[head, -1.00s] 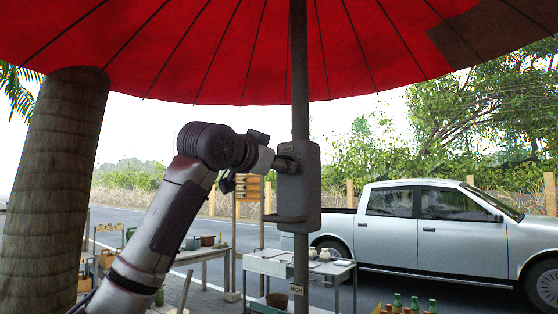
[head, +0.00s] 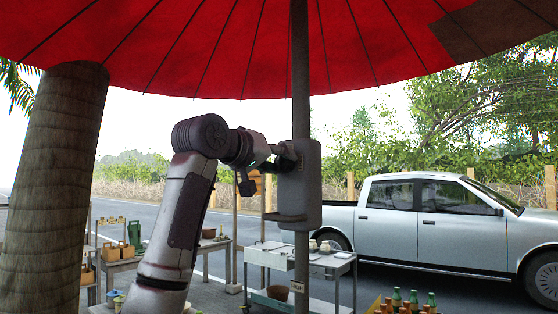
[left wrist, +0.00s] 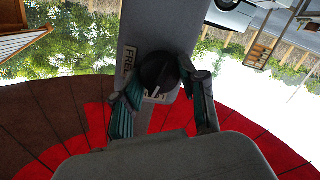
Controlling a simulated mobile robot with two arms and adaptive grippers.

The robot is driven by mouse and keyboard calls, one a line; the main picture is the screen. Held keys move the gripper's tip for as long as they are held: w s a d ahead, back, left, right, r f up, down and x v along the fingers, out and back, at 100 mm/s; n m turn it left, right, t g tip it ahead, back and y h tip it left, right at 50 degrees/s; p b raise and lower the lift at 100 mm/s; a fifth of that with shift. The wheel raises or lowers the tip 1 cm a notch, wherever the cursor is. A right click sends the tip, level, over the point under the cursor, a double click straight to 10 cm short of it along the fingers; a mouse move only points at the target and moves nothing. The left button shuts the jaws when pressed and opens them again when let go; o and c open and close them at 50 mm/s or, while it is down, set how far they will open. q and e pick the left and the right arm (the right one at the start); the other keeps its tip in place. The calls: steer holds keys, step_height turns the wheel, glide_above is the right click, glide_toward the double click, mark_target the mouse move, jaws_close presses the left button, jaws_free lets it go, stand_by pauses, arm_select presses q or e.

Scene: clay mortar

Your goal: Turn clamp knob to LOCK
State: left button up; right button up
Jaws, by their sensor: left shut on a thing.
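The grey clamp box (head: 306,190) is fixed on the umbrella pole (head: 300,80) in the head view. My left gripper (head: 286,160) is at its upper left side. In the left wrist view, which shows the scene upside down, a round black knob (left wrist: 158,70) sits on the box face. My left gripper (left wrist: 160,84) has a finger on each side of it and is shut on it. A FREE label (left wrist: 127,62) is left of the knob. The knob's white mark points toward a second, partly hidden label (left wrist: 153,99), whose word I cannot read. My right gripper is not in view.
A red umbrella canopy (head: 230,50) spreads overhead. A thick trunk (head: 55,170) stands at the left. A metal cart (head: 335,268) is below the box, and several bottles (head: 414,300) are at the lower right. A silver pickup (head: 450,230) is parked behind.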

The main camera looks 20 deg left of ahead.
arm_select(q)
steer(key=shift+a+r+n+h, duration=0.15)
steer(key=shift+n+h, duration=0.15)
steer(key=shift+n, duration=0.9)
steer(key=o, duration=1.1)
steer(key=shift+c, duration=0.2)
steer(key=shift+o, duration=0.5)
steer(key=v, duration=1.2)
